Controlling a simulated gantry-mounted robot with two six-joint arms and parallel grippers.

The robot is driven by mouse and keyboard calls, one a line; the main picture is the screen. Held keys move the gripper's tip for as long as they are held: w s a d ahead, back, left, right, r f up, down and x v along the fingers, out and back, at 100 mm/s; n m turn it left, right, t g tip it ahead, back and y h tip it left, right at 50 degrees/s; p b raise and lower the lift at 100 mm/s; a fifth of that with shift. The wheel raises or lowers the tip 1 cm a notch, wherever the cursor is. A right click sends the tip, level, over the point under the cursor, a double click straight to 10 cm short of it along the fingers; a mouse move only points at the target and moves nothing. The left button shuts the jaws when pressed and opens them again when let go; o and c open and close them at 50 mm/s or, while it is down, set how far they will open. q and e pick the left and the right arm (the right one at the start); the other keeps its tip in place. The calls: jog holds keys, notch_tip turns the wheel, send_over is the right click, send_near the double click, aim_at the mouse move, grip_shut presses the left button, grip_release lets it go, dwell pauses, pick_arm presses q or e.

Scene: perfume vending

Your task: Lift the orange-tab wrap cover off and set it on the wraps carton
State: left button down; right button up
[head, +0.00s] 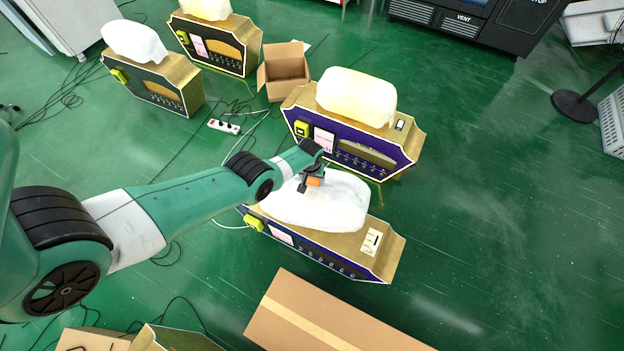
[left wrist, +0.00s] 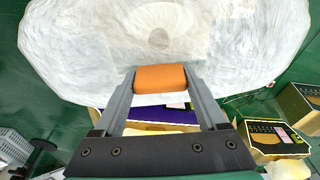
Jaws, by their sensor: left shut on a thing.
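The white, cloudy wrap cover (head: 335,204) with the orange tab (head: 314,181) is over the gold top of the nearest purple-fronted machine (head: 330,262). I cannot tell whether it touches the top. My left gripper (head: 311,176) is shut on the orange tab. In the left wrist view the tab (left wrist: 160,78) sits between the fingers of my left gripper (left wrist: 161,88), with the cover (left wrist: 80,45) spread beyond. A long taped brown carton (head: 345,325) lies at the bottom; an open carton (head: 284,73) stands farther back. No label shows which is the wraps carton. My right gripper is out of view.
Another purple machine (head: 345,150) under a cream wrap (head: 357,96) stands just behind. Two dark-fronted machines stand at the back left, also wrapped. A power strip (head: 224,127) and cables lie on the green floor, which is open at right.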

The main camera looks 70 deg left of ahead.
pick_arm(q)
jog(key=shift+r, duration=0.85)
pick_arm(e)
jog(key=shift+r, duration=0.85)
pick_arm(q)
notch_tip(320, 180, up, 12)
jog(key=p, duration=1.2)
jog(key=shift+f, duration=0.25)
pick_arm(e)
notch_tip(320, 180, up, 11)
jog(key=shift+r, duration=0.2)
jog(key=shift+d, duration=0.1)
